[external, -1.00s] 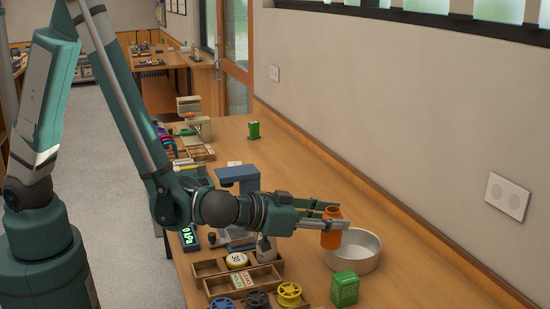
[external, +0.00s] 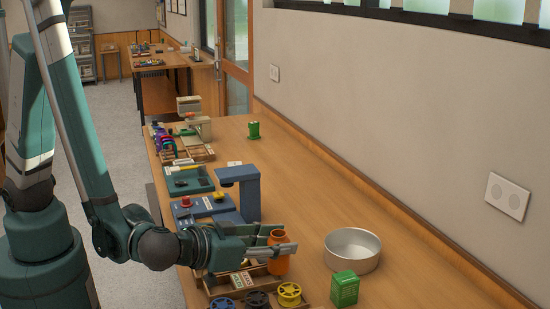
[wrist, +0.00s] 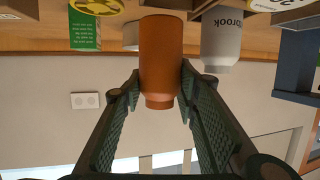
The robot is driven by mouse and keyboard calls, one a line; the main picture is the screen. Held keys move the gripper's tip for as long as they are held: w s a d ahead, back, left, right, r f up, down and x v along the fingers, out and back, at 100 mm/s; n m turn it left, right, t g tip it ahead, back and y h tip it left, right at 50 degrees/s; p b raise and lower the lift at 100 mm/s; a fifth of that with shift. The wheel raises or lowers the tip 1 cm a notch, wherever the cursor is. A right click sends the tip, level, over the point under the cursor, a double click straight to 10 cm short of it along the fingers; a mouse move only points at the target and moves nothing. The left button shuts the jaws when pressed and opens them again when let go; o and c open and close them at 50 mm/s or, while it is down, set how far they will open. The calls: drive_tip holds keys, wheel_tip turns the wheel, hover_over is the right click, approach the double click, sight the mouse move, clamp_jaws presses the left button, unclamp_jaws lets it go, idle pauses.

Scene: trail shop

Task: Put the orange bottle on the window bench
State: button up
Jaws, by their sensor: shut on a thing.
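The orange bottle (external: 279,256) is held upright between the fingers of my gripper (external: 268,241), above the wooden tray on the bench in the external view. In the wrist view the orange bottle (wrist: 161,60) sits between the two dark ridged fingers of my gripper (wrist: 160,85), and that picture appears upside down. My gripper is shut on it. The long wooden bench (external: 330,205) runs along the wall below the window. I cannot tell how far the bottle is above the tray.
A metal bowl (external: 352,250) and a green box (external: 345,289) stand right of the bottle. Blue and yellow spools (external: 289,293) lie in front. A blue stand (external: 245,192) is behind my gripper.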

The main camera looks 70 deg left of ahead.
drive_tip(key=shift+n+g+y, duration=0.3)
drive_tip(key=shift+n+y, duration=0.5)
drive_tip(key=shift+y, duration=0.1)
drive_tip(key=s+a, duration=0.1)
drive_tip(key=s, duration=0.1)
drive_tip(key=s+a+b, duration=0.1)
drive_tip(key=s, duration=0.1)
drive_tip(key=s+a, duration=0.1)
drive_tip(key=s, duration=0.2)
drive_tip(key=shift+r, duration=0.15)
drive_tip(key=s+a+r+n+g+y+b, duration=0.1)
drive_tip(key=s+a+r+n+y+b, duration=0.1)
drive_tip(key=s+a, duration=0.3)
drive_tip(key=s, duration=0.4)
drive_tip(key=shift+a+r+y, duration=0.3)
drive_tip(key=shift+r+y, duration=0.05)
drive_tip(key=shift+y, duration=0.05)
drive_tip(key=shift+f, duration=0.15)
drive_tip(key=shift+f+b, duration=2.4)
drive_tip(key=shift+f, duration=0.85)
drive_tip(key=shift+f+b, duration=0.3)
drive_tip(key=o, duration=1.1)
drive_tip(key=shift+d, duration=0.1)
drive_tip(key=shift+r+v, duration=0.15)
drive_tip(key=shift+v, duration=2.8)
drive_tip(key=shift+r+v, duration=0.15)
drive_tip(key=shift+v, duration=2.85)
